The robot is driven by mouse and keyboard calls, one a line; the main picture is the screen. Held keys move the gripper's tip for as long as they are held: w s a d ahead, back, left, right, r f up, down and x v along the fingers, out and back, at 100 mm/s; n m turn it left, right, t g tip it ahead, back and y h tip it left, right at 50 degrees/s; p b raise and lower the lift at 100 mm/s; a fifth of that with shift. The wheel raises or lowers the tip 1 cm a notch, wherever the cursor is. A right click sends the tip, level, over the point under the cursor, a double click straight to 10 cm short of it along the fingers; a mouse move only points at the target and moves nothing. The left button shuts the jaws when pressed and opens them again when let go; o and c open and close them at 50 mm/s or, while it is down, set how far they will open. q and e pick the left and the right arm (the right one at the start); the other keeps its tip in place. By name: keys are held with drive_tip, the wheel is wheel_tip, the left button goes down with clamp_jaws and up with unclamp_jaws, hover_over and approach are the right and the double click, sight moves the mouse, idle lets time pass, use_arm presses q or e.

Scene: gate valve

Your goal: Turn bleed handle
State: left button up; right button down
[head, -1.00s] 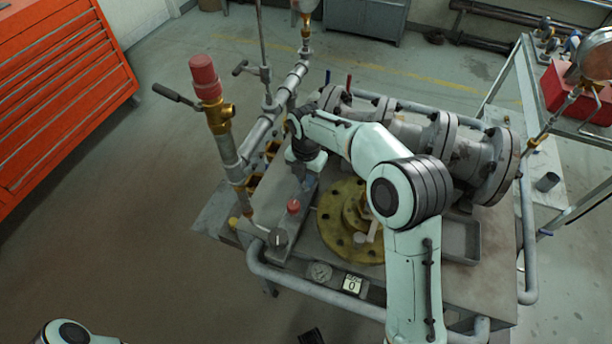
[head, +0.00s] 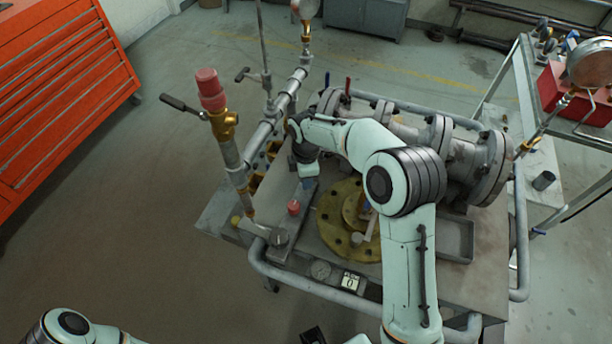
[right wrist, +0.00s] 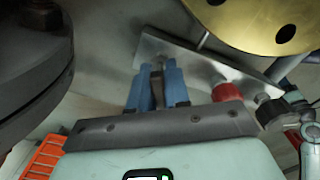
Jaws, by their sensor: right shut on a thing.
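My right gripper (head: 308,182) reaches down over the far end of a narrow metal plate (head: 268,252) on the bench. In the right wrist view, its blue fingers (right wrist: 158,88) are shut on a small grey handle (right wrist: 157,72) at the plate's end, probably the bleed handle. Most of that handle is hidden between the fingers, and my wrist covers it in the head view. A red knob (head: 293,207) and a dark knob (head: 279,237) stand farther along the plate. Part of my left arm shows at the lower left; its gripper is out of sight.
A yellow flange (head: 335,238) lies right of the plate. A grey flanged valve body (head: 470,165) stands behind my right arm. A vertical pipe with a red cap (head: 211,88) and dark lever (head: 180,105) rises on the left. Floor left of the bench is clear.

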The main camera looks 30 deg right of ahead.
use_arm(q)
drive_tip(key=shift+w+r+p, duration=0.25)
drive_tip(key=shift+r+p, duration=0.15)
drive_tip(key=shift+r, duration=0.15)
use_arm(e)
drive_tip(key=m, duration=0.6)
drive_tip(key=shift+m, duration=0.3)
drive_tip(key=c, duration=1.2)
unclamp_jaws()
drive_tip(key=shift+r, duration=0.1)
use_arm(q)
drive_tip(key=shift+w+r+p, duration=0.55)
drive_tip(key=shift+r+p, duration=0.25)
drive_tip(key=shift+r, duration=0.1)
use_arm(e)
wheel_tip(320, 180, up, 13)
drive_tip(key=shift+r, duration=0.15)
